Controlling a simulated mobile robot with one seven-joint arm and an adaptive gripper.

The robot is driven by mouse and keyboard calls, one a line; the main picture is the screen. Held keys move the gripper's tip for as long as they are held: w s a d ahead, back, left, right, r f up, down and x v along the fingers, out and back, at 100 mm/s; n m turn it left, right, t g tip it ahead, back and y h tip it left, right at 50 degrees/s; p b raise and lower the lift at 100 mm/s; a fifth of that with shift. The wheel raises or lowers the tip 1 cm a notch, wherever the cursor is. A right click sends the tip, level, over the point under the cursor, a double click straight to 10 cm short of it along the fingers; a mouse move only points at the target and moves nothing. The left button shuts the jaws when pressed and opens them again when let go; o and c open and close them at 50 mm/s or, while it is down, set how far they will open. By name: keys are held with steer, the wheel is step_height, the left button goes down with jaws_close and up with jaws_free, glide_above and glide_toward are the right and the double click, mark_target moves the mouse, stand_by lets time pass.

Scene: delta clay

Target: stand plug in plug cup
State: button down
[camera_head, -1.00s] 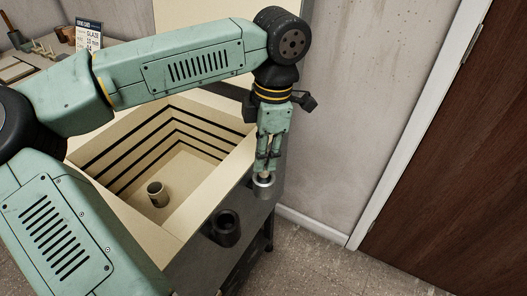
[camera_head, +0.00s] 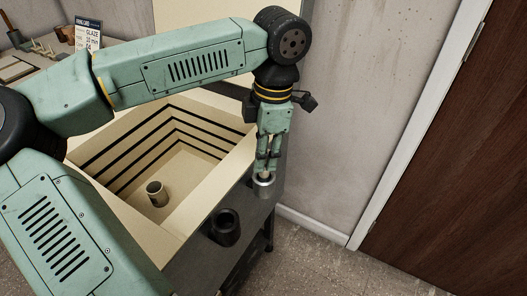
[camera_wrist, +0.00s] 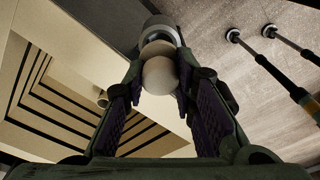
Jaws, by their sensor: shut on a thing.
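My gripper (camera_head: 267,166) points down at the front right corner of the kiln, and its fingers are shut on the plug. In the wrist view the plug (camera_wrist: 159,75) is a pale, rounded piece between the finger pads (camera_wrist: 157,95). A grey metal cup (camera_head: 264,188), which looks like the plug cup, is directly below the fingers. Its rim also shows beyond the plug in the wrist view (camera_wrist: 157,27). The plug's far end is at the cup's mouth; how deep it sits inside, I cannot tell.
A dark round fitting (camera_head: 224,229) sticks out from the kiln's front. The open kiln (camera_head: 191,165) has stepped, dark-lined walls and holds a small pot (camera_head: 157,194). A wall and brown door (camera_head: 455,150) stand to the right. Thin poles (camera_wrist: 268,62) show in the wrist view.

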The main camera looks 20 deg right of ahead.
steer(key=shift+f, duration=0.2)
steer(key=shift+f+b, duration=0.5)
steer(key=shift+b, duration=0.05)
steer(key=shift+f+b, duration=0.3)
steer(key=shift+f+b, duration=0.35)
steer(key=shift+f, duration=0.05)
steer(key=shift+f, duration=0.2)
steer(key=c, duration=1.2)
jaws_free()
steer(key=shift+c, duration=0.2)
steer(key=shift+r, duration=0.1)
